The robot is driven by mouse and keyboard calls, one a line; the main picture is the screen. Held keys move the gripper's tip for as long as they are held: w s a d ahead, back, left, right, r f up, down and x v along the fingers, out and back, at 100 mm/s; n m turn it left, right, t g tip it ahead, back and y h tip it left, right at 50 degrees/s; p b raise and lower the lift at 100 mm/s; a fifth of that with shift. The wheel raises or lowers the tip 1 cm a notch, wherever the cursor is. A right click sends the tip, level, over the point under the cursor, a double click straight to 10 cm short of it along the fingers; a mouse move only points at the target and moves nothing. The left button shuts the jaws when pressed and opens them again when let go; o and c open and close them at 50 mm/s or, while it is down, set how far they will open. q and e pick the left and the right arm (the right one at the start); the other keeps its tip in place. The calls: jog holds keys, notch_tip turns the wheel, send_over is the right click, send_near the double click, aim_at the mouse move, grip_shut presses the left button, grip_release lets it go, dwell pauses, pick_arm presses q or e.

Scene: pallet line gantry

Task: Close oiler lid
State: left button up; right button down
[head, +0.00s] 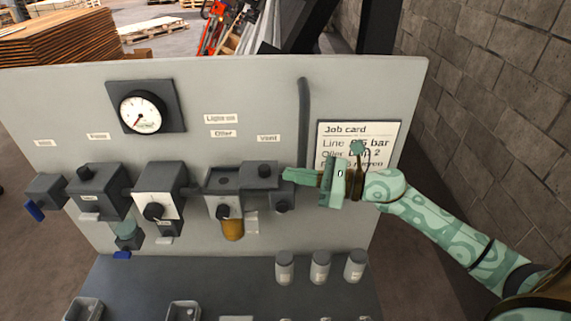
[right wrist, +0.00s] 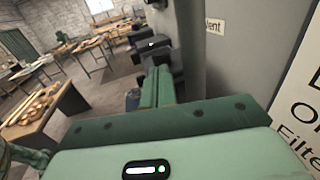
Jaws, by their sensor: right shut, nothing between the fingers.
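The oiler (head: 221,204) is a light grey block on the panel under the "Oiler" label, with an amber bowl (head: 232,231) below it. Its top shows a dark round opening. A dark grey block (head: 262,177) with a small raised knob sits just right of that top; I cannot tell for sure whether it is the open lid or part of the vent unit. My right gripper (head: 288,174) is shut and empty, its tips beside the right side of this block; contact is unclear. The closed fingers also show in the right wrist view (right wrist: 158,86). My left gripper is out of view.
A gauge (head: 143,112) and job card (head: 362,137) are on the panel. Other line units, including a dark one (head: 100,190) and a white-faced one (head: 158,188), stand left of the oiler. Several small jars (head: 320,267) stand on the shelf below.

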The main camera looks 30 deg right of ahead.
aim_at(244, 180)
jog(key=shift+p+x, duration=0.4)
jog(key=shift+x, duration=1)
jog(key=w+a, duration=0.1)
jog(key=a, duration=0.1)
jog(key=w+a, duration=0.1)
jog(key=a, duration=0.2)
jog(key=w+a, duration=0.1)
jog(key=a, duration=0.2)
jog(key=shift+w, duration=0.4)
